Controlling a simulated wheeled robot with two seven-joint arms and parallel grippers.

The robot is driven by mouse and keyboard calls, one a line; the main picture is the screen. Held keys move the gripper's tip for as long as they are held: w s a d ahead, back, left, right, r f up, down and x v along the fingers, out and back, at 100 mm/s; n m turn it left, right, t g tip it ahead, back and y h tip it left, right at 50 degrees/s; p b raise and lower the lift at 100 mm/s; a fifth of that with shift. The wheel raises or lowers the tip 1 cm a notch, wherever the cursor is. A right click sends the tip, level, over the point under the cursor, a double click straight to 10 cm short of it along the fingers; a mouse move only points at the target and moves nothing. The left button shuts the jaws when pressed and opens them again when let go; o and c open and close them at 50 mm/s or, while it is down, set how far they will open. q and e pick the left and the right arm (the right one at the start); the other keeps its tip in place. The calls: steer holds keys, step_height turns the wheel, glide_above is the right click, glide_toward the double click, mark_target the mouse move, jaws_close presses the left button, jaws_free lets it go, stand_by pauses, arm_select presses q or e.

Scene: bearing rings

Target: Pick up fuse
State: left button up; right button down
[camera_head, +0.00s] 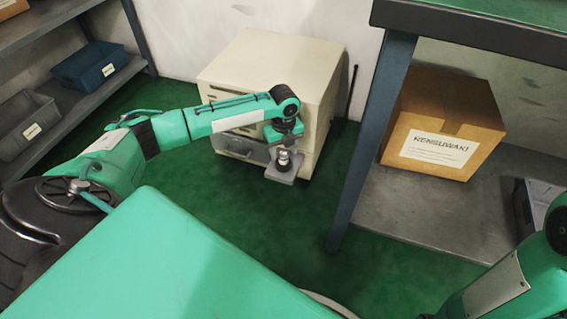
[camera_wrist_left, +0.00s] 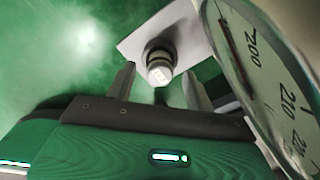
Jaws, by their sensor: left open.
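The likely fuse (camera_wrist_left: 158,68), a small cylinder with a pale end and dark and light bands, stands on a light grey plate (camera_wrist_left: 135,42) in the left wrist view. My left gripper (camera_wrist_left: 160,82) is open, its two fingers apart on either side of the cylinder's near end. I cannot tell whether they touch it. In the head view my left gripper (camera_head: 284,146) is over the grey plate (camera_head: 279,174) at the cabinet's front, and the cylinder there is small and partly hidden by the gripper. My right gripper is out of view; only part of my right arm shows at lower right.
A round dial (camera_wrist_left: 262,75) with printed numbers is close on the right in the left wrist view. A cream cabinet (camera_head: 265,60) stands behind my left arm.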

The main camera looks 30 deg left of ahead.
arm_select(q)
step_height(320, 180, down, 2)
steer(key=shift+f+b, duration=0.2)
steer(key=shift+b, duration=0.3)
steer(key=shift+r, duration=0.1)
steer(key=c, duration=1.1)
steer(key=shift+o, duration=0.2)
steer(key=shift+r, duration=0.1)
